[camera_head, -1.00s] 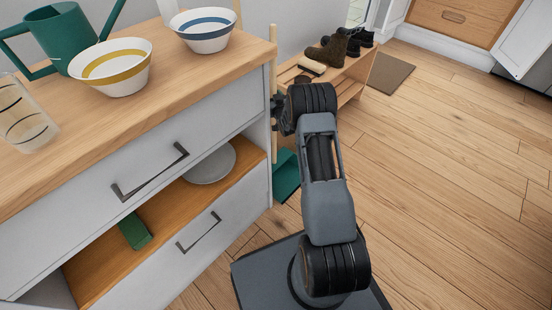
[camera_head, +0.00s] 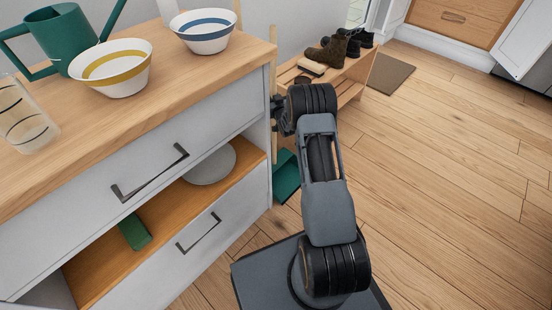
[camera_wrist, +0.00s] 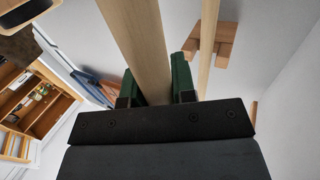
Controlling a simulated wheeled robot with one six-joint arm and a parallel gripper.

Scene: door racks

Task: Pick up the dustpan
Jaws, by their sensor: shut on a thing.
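The dustpan has a green pan (camera_head: 286,178) low beside the right end of the cabinet in the head view, partly hidden by my arm. Its long pale wooden handle (camera_head: 273,60) stands upright along the cabinet's corner. My gripper (camera_head: 276,110) is at the handle, mostly hidden behind my own wrist. In the wrist view, my gripper (camera_wrist: 157,82) has its green fingers on both sides of a thick wooden handle (camera_wrist: 135,35) and is shut on it. The pan does not show in the wrist view.
A second thin wooden pole (camera_wrist: 208,45) stands close beside the gripper, near the wall. The cabinet (camera_head: 90,170) is left, with bowls and a watering can (camera_head: 68,38) on top. A shoe rack (camera_head: 352,85) stands behind. The floor at right is clear.

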